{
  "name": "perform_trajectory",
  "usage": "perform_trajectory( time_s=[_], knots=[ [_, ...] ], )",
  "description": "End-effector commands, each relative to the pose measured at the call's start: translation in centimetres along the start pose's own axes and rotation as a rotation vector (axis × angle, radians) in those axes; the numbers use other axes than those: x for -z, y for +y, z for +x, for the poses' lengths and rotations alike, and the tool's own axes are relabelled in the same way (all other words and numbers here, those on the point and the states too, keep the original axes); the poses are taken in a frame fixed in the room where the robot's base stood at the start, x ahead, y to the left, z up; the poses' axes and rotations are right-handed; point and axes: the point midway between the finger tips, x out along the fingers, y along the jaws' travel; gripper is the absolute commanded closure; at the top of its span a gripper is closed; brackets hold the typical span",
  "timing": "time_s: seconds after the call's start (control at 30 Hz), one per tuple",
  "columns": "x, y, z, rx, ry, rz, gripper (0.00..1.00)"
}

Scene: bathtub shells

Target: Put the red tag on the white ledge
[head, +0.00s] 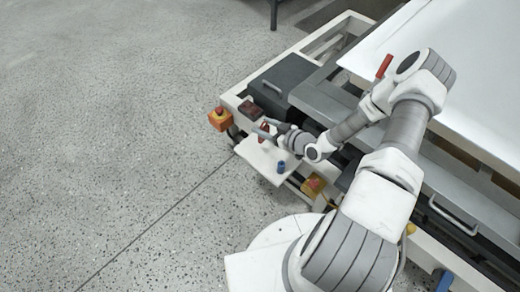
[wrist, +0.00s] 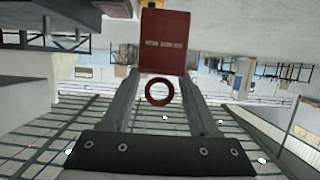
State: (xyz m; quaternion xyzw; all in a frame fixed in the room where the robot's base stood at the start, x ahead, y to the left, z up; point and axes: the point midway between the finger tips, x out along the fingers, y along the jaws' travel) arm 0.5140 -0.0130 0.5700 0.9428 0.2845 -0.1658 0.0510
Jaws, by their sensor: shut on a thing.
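The red tag (wrist: 165,42) is between the fingertips of my gripper (wrist: 160,74) in the wrist view, with pale lettering on its face and a red ring (wrist: 159,103) below it. My gripper is shut on the tag. In the head view my gripper (head: 266,128) is small, with a bit of red, the tag (head: 264,129), at its fingers. The white ledge (head: 255,170) juts from the front of the machine frame, just below the gripper in the picture. I cannot tell the height of the tag over it.
A small blue object (head: 281,168) stands on the ledge's right part. An orange box with a red button (head: 220,119) is at the frame's left corner. A dark grey box (head: 288,76) sits behind the gripper. Open speckled floor (head: 110,130) lies to the left.

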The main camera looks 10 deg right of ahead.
Motion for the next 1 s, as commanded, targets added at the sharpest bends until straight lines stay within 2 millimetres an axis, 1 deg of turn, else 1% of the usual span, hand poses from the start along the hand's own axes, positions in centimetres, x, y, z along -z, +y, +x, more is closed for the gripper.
perform_trajectory(
  time_s=[0.03,0.1,0.2,0.43,0.6,0.67,0.87,1.0],
  knots=[
    [-1.4,-0.1,0.5,0.001,-0.001,0.003,0.92],
    [-2.8,-0.1,0.9,0.001,-0.001,0.004,0.92],
    [-4.2,-0.1,1.5,0.0,-0.001,0.004,0.92],
    [-5.9,-0.1,2.1,0.001,-0.001,0.003,0.92],
    [-8.3,-0.1,2.9,-0.001,-0.002,0.004,0.92],
    [-8.7,0.0,3.1,-0.001,-0.001,0.002,0.92],
    [-8.5,0.0,3.1,0.0,-0.001,0.001,0.92],
    [-8.9,-0.1,3.2,0.0,-0.001,0.001,0.92]
  ],
)
